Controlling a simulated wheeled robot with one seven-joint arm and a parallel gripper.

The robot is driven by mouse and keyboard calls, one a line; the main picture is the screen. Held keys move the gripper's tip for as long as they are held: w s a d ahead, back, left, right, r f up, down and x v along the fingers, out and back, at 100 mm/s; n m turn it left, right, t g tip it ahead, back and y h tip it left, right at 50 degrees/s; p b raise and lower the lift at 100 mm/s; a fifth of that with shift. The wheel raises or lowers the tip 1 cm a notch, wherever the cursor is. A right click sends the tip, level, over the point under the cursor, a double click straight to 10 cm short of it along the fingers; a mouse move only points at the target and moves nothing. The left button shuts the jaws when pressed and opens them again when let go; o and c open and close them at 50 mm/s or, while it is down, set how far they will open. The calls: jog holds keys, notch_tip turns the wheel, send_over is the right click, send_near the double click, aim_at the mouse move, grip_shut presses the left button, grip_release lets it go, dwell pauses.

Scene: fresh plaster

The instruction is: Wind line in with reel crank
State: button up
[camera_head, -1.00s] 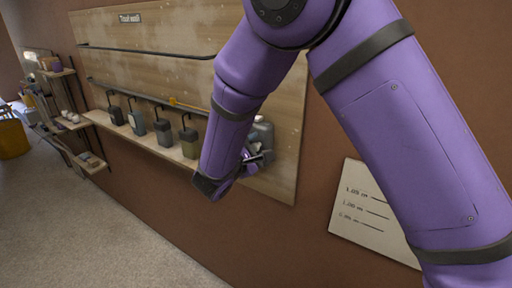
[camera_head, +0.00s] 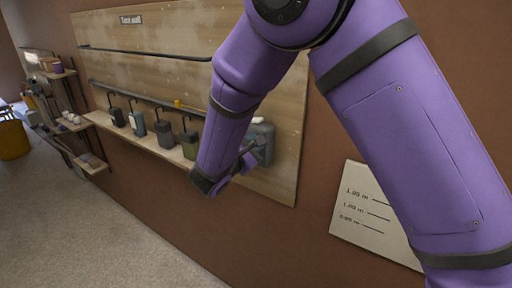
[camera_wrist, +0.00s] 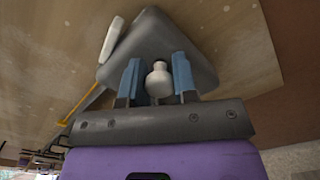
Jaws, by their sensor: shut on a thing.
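The reel (camera_head: 262,145) is a grey box mounted at the right end of the wooden wall board, partly hidden behind my purple arm. In the wrist view its grey housing (camera_wrist: 160,45) fills the upper middle, with a pale tab (camera_wrist: 111,38) on its left. The crank's light rounded knob (camera_wrist: 159,80) sits between the two blue fingers of my gripper (camera_wrist: 157,82). My gripper is shut on this knob, in front of the housing. In the head view the gripper (camera_head: 246,160) is mostly hidden by my wrist. A yellow line (camera_wrist: 82,104) runs at the left of the wrist view.
The wooden board (camera_head: 160,60) carries dark rails. A white sign (camera_head: 372,210) hangs at the right. The floor (camera_head: 90,220) is clear.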

jog(key=w+a+n, duration=0.2)
jog(key=a+n, duration=0.1)
jog(key=n, duration=0.7)
jog(key=w+a+f+n, duration=0.1)
jog(key=w+a+n, duration=0.1)
jog(key=n, duration=0.9)
jog(key=shift+w+a+n, duration=0.3)
jog(key=shift+w+a, duration=0.05)
jog(key=shift+a, duration=0.2)
jog(key=shift+f, duration=0.1)
jog(key=o, duration=0.9)
jog(key=shift+o, duration=0.2)
jog(key=v, duration=1)
jog(key=shift+s+a, duration=0.3)
